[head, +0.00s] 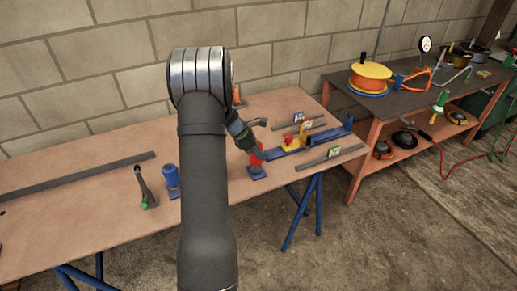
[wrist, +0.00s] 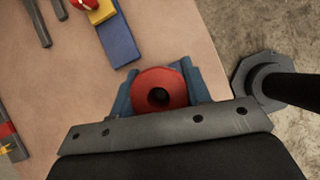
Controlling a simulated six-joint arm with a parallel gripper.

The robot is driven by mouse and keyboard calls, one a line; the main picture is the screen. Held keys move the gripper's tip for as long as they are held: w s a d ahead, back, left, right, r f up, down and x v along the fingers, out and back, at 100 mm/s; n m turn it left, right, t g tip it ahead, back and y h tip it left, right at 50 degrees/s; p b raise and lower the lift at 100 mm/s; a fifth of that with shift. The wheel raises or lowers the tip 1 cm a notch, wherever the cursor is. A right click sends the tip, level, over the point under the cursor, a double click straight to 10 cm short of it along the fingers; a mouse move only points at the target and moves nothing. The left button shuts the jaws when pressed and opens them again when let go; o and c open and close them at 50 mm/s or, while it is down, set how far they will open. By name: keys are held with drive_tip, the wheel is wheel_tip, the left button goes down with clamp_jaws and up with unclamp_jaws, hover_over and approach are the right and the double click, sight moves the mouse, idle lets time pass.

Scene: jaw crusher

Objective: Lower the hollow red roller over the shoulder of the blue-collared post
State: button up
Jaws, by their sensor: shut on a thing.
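The hollow red roller (wrist: 175,80) is between the two blue-grey fingers of my gripper (wrist: 158,92) in the wrist view, with its dark round hole facing the camera. My gripper is shut on it. In the head view my gripper (head: 252,150) is low over the right part of the table, with red showing at its tip. Just below is a small blue base plate (head: 257,174) with red above it. A blue edge also shows behind the roller in the wrist view. The post and its collar are hidden or too small to make out, so I cannot tell whether the roller touches it.
A blue bar assembly (head: 326,138) with yellow and red parts lies right of my gripper. A blue cylinder (head: 172,177) and a dark lever with a green end (head: 145,190) stand to the left. A long dark bar (head: 80,174) lies further left. The table's front edge is close.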

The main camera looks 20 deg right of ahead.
drive_tip(key=shift+f, duration=1.9)
drive_tip(key=o, duration=1.3)
drive_tip(key=shift+f, duration=0.1)
drive_tip(key=shift+c, duration=0.2)
drive_tip(key=v, duration=1.7)
drive_tip(key=shift+a+r, duration=0.15)
drive_tip(key=shift+r, duration=0.1)
drive_tip(key=shift+f, duration=0.1)
drive_tip(key=x, duration=1.7)
drive_tip(key=shift+d+f, duration=0.1)
drive_tip(key=shift+d, duration=0.1)
drive_tip(key=shift+a+r, duration=0.2)
